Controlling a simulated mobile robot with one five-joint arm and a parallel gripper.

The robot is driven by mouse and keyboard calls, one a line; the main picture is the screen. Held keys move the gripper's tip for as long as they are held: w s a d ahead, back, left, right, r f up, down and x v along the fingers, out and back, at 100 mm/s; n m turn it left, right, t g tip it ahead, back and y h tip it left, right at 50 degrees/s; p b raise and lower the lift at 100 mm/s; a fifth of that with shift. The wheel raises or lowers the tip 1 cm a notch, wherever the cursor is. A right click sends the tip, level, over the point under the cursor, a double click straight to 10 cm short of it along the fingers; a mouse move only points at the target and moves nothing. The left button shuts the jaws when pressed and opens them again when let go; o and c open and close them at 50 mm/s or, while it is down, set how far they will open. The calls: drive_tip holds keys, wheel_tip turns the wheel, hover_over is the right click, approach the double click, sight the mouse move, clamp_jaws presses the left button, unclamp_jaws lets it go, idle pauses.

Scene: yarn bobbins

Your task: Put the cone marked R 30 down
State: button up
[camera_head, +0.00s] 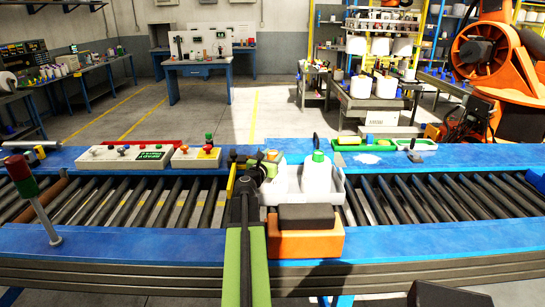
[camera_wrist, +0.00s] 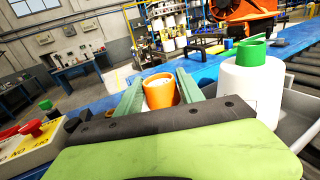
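A cone with an orange tube top (camera_wrist: 161,92) stands between the two green fingers of my gripper (camera_wrist: 160,88) in the wrist view. The fingers press against both sides of the tube, so the gripper looks shut on it. A white cone with a green top (camera_wrist: 250,76) stands upright just to the right, also seen in the head view (camera_head: 318,176). In the head view my gripper (camera_head: 258,166) is over the left side of the grey tray (camera_head: 338,192), beside a white cone body (camera_head: 273,187). No R 30 marking is readable, and I cannot tell whether the held cone touches the tray.
An orange block with a dark top (camera_head: 305,243) sits in front of the tray. A control panel (camera_head: 128,156) with buttons lies left on the far blue rail (camera_head: 440,154). A red and green signal lamp (camera_head: 30,190) stands far left. Rollers (camera_head: 430,195) right of the tray are bare.

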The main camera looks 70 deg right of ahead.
drive_tip(key=o, duration=0.3)
drive_tip(key=shift+r, duration=0.15)
